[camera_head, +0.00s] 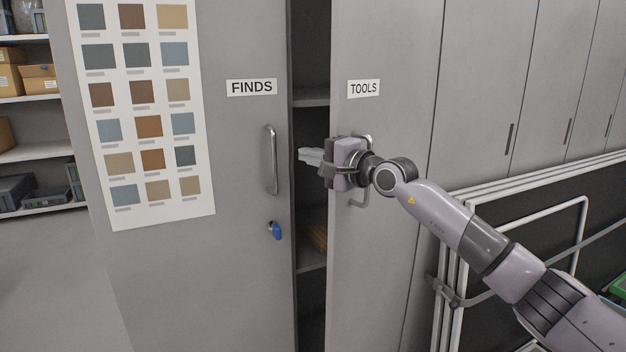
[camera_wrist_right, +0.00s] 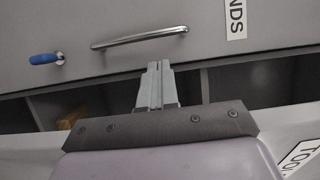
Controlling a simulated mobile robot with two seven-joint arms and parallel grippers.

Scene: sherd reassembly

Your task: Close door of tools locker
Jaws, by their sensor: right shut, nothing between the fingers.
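The tools locker door (camera_head: 385,52), grey with a TOOLS label (camera_head: 363,88), stands slightly ajar in the head view. A dark gap with shelves (camera_head: 311,97) shows between it and the FINDS door (camera_head: 240,45). My right gripper (camera_head: 303,155) is in front of the TOOLS door's handle (camera_head: 358,200), partly hiding it. Its fingers point left across the gap. In the right wrist view the fingers (camera_wrist_right: 158,68) are together and empty, near the FINDS door's handle (camera_wrist_right: 140,38). I cannot tell whether the gripper touches the TOOLS door. My left gripper is not in view.
A blue key (camera_head: 275,231) sits in the FINDS door's lock. A colour chart (camera_head: 150,110) hangs on that door. Shelves with boxes (camera_head: 22,80) are at the far left.

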